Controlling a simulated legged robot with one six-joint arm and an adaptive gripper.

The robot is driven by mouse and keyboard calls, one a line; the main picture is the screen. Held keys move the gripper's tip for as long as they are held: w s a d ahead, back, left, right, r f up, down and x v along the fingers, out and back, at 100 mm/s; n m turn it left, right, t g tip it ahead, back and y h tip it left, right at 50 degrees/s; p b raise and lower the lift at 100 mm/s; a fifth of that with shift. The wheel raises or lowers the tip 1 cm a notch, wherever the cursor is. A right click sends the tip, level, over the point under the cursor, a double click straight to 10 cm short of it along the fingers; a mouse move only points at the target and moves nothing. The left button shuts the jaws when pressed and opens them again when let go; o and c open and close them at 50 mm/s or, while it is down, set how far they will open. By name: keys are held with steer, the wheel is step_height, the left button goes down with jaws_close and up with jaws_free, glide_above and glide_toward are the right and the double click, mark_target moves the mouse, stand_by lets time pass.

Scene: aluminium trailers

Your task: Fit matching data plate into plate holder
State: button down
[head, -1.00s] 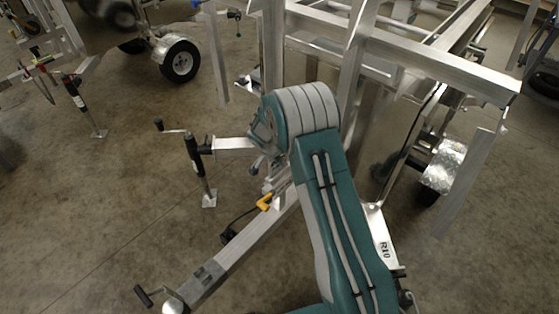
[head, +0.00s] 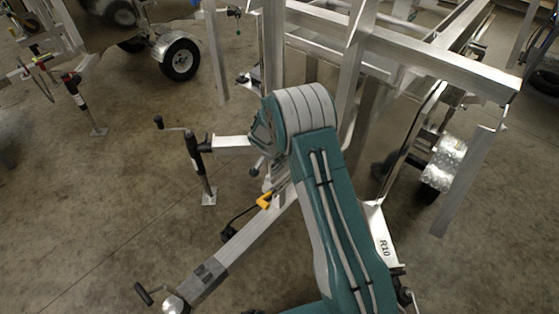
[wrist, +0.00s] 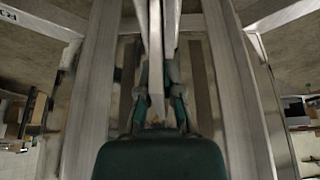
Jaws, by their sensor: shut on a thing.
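My gripper (wrist: 158,98) shows in the wrist view with its two teal fingers closed on a narrow pale strip (wrist: 156,70). The strip runs up the middle of the picture and looks like the data plate seen edge-on. Its face and any lettering cannot be read. In the head view my arm hides the gripper and what it holds. I cannot make out the plate holder in either view.
An aluminium trailer frame (head: 440,55) stands ahead, with upright posts close to my arm. Its tongue (head: 235,255) with a crank jack (head: 200,165) extends lower left. Open concrete floor is at left.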

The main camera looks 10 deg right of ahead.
steer(key=shift+f, duration=0.55)
steer(key=c, duration=0.7)
jaws_free()
steer(key=v, duration=1.1)
steer(key=shift+a+r, duration=0.15)
steer(key=shift+r, duration=0.2)
